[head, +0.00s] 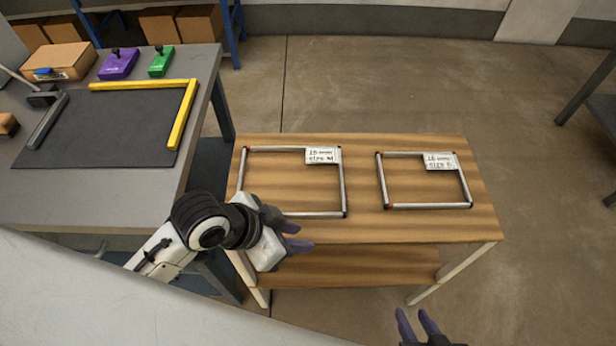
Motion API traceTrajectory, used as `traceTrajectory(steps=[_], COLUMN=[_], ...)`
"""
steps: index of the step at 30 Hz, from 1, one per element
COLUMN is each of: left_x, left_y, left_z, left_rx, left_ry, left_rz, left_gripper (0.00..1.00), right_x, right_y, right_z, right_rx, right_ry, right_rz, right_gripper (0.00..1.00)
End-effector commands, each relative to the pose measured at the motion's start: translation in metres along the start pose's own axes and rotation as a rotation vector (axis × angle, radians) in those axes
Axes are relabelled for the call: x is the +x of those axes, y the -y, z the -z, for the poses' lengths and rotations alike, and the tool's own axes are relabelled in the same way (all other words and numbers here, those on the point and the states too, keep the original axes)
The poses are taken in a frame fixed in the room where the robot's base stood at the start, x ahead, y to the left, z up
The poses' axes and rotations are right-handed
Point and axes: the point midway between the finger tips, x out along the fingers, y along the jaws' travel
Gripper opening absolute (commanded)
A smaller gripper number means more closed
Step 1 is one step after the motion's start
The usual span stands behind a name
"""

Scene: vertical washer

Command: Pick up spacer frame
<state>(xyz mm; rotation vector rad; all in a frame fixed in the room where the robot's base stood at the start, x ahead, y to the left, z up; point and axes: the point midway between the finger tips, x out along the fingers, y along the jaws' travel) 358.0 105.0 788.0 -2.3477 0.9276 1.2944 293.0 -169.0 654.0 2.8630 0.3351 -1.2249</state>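Two rectangular silver spacer frames with dark corners lie flat on a wooden table. The larger frame (343,185) is on the left, with a white label (323,156) that seems to read size M. The smaller frame (466,186) is on the right, with a label (440,162) whose size letter is hard to read. My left gripper (299,235) is open and empty at the table's near edge, just in front of the larger frame's near bar; its arm covers that frame's near left corner. My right gripper (412,312) is open and empty at the bottom edge, nearer than the table.
The wooden table (400,228) has a lower shelf (350,265). A grey workbench (60,205) on the left holds a dark mat (110,125), yellow bars (183,115), a purple device (118,65), a green device (161,62) and a cardboard box (60,60). Floor beyond is clear.

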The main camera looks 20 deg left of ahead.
Motion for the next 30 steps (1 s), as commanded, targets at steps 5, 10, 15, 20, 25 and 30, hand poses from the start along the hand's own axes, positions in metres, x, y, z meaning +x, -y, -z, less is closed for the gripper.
traceTrajectory(steps=[5,10,15,20,25,30], left_x=[-0.005,-0.024,-0.044,-0.047,-0.027,-0.005], left_y=[0.014,0.048,0.075,0.083,0.079,0.075], left_z=[0.037,0.042,0.043,0.042,0.037,0.032], left_rx=[0.311,0.467,0.511,0.517,0.517,0.517], left_ry=[0.038,0.126,0.18,0.196,0.196,0.195], left_rz=[-0.119,-0.185,-0.213,-0.226,-0.229,-0.228], left_gripper=[0.28,0.28,0.28,0.28,0.28,0.28], right_x=[-0.002,-0.002,-0.002,-0.002,-0.001,-0.001], right_y=[0.0,0.0,0.0,0.0,0.0,0.0], right_z=[0.002,0.004,0.006,0.006,0.005,0.005], right_rx=[0.0,0.0,-0.001,-0.001,-0.001,-0.001], right_ry=[-0.001,-0.003,-0.005,-0.006,-0.006,-0.006], right_rz=[0.0,0.0,0.0,0.0,0.0,0.0], right_gripper=[0.31,0.31,0.31,0.31,0.31,0.31])
